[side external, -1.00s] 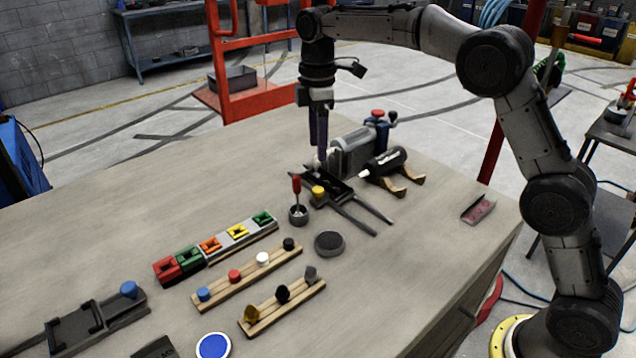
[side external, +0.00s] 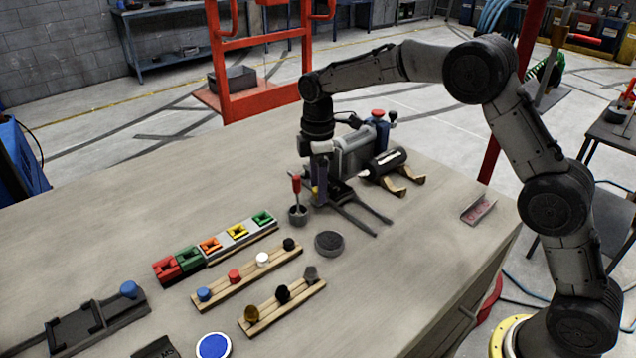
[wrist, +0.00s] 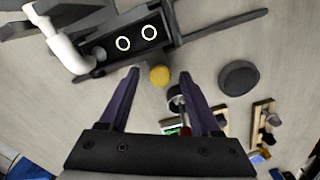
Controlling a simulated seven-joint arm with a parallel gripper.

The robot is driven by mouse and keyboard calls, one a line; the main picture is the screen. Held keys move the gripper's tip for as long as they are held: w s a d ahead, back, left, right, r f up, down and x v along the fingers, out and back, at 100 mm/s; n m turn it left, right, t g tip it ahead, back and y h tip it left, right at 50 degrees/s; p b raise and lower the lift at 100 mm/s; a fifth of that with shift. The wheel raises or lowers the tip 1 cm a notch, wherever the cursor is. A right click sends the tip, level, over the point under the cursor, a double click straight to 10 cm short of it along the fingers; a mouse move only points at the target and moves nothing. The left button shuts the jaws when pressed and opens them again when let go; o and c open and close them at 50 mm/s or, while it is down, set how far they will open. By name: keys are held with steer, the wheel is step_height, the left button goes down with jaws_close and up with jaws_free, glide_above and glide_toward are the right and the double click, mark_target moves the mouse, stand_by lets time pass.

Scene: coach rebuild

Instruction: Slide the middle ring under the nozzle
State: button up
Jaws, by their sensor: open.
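A white bent nozzle (wrist: 62,42) reaches down over the slide's left end. A third ring cannot be made out clearly near its tip. In the side view my gripper (side external: 319,200) is low at the slide (side external: 345,192) and hides most of the knob and nozzle.
A red-handled tool in a small cup (side external: 298,214) stands close left of my gripper. A dark round puck (side external: 329,243) lies in front. A grey machine (side external: 355,150) and a black cylinder on a wooden stand (side external: 388,163) stand behind.

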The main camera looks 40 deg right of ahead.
jaws_close()
stand_by(1.3)
